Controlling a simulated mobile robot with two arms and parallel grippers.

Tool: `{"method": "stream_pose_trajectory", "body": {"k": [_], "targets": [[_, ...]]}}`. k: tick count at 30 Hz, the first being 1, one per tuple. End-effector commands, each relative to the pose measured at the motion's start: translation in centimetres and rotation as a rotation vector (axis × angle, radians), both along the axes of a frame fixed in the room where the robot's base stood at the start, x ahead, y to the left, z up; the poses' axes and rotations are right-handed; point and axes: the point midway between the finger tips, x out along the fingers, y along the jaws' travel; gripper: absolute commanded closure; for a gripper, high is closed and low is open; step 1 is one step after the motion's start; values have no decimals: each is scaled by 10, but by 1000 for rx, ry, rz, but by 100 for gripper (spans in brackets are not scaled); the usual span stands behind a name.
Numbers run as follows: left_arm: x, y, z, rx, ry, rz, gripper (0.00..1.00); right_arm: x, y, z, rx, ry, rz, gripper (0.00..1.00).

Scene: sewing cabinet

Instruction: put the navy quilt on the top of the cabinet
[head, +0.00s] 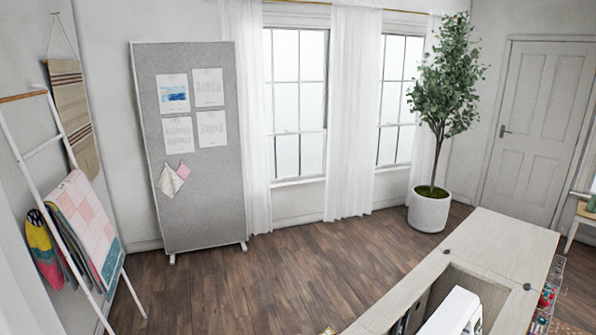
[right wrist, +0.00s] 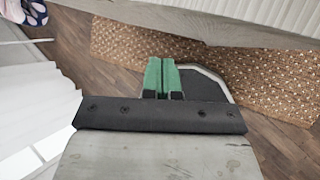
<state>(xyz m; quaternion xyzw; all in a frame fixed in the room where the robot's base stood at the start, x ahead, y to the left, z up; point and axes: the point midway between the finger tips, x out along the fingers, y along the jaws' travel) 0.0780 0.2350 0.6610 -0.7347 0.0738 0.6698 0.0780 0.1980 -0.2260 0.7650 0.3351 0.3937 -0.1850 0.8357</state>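The cabinet (head: 505,240) is at the lower right of the head view, with a pale wood top and an open well. A white sewing machine (head: 455,312) sits in the well. I cannot pick out a navy quilt for certain. Folded quilts hang on the white ladder (head: 42,149) at the left: a pink and white patchwork one (head: 84,212) and a yellow, pink and teal one (head: 42,245), with darker cloth between them. My right gripper (right wrist: 162,76) shows in the right wrist view, its green-tipped fingers together with nothing between them. My left gripper is not in view.
A grey pinboard (head: 205,215) stands on the floor near the ladder. A potted tree (head: 430,210) stands by the windows. The wood floor (head: 270,270) between ladder and cabinet is clear. A brown patterned rug (right wrist: 265,80) shows in the right wrist view.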

Motion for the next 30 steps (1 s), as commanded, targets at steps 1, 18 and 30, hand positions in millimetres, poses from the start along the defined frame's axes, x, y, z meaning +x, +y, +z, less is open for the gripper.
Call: {"method": "stream_pose_trajectory", "body": {"k": [1,18,30], "targets": [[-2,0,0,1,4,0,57,-7,-8,-14,68,51,-137,100],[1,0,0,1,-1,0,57,-108,-14,-100,772,301,-1803,100],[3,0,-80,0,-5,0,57,-118,-9,-184,833,291,-1993,100]]}}
